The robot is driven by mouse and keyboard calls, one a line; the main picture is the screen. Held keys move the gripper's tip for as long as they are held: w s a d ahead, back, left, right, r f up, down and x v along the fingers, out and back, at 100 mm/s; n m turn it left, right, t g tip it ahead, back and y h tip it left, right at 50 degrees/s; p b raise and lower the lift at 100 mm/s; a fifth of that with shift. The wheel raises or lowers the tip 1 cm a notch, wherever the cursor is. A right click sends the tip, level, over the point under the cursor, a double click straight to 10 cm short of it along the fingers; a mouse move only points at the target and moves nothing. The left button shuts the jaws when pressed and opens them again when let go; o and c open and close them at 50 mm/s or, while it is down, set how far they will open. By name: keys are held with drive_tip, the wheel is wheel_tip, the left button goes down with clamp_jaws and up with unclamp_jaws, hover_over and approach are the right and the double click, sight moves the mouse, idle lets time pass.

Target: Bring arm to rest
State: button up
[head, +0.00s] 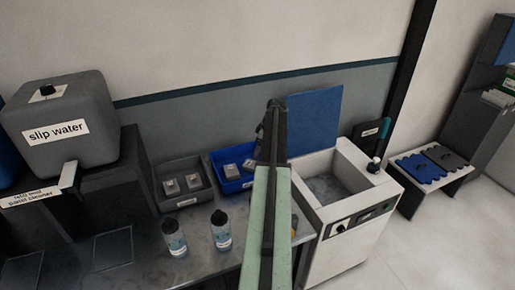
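My arm (266,210), pale green with a dark strip, reaches from the bottom middle of the head view out over the bench. Its dark far end, where my gripper (272,108) is, shows in front of the grey wall, just left of a raised blue panel. The fingers are too small and dark to make out. I see nothing clearly held there.
A metal bench (205,257) bears two bottles (221,232), a grey bin (180,203) and a blue bin (231,184) holding small packs. A grey slip water tank (60,130) stands left. A white basin unit (345,215) stands right of my arm.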

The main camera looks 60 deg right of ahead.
drive_tip(key=shift+v, duration=0.8)
